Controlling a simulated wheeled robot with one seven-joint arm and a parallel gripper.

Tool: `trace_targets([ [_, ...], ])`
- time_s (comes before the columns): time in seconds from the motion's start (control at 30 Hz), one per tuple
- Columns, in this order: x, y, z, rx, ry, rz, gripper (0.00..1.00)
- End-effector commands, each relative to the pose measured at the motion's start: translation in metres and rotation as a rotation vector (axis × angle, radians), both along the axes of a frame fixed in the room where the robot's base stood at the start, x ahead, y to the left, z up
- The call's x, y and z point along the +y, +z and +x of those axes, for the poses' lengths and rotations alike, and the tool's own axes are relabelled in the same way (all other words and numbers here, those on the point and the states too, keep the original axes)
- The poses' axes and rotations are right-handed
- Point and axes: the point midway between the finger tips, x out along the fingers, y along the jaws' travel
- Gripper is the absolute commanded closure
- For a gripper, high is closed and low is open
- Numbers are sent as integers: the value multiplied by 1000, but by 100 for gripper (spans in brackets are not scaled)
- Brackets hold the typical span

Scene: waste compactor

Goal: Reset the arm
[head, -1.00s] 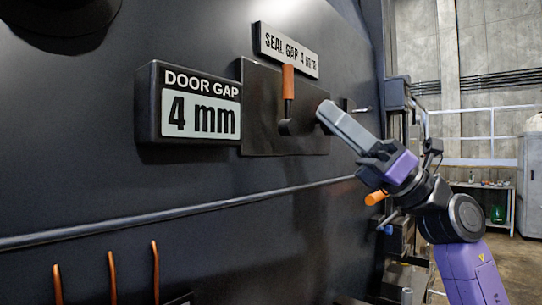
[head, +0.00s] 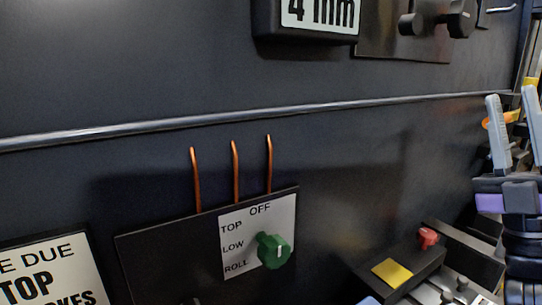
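My gripper (head: 514,128) is at the right edge of the head view, pointing up. Its two grey fingers stand apart with nothing between them. My arm runs down from it along the right edge, partly cut off by the frame. The gripper is well to the right of the green knob and apart from the dark wall panel.
A green knob (head: 273,251) sits on a white plate marked OFF, TOP, LOW and ROLL. Copper pipes (head: 235,172) rise above it. A long rail (head: 250,115) crosses the wall. A red button (head: 428,237) and a yellow patch (head: 391,272) are at lower right.

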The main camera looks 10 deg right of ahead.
Motion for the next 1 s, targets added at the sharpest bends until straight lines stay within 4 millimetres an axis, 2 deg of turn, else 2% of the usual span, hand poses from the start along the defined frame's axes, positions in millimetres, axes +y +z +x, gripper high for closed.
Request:
trace_targets([
  [0.03,2,-20,0,31,46,72,75],
  [0.27,16,-104,-4,164,236,369,75],
  [0.57,54,-213,-29,371,422,720,75],
  [0.77,87,-277,-62,530,506,927,75],
  [1.0,127,-341,-118,746,560,1133,75],
])
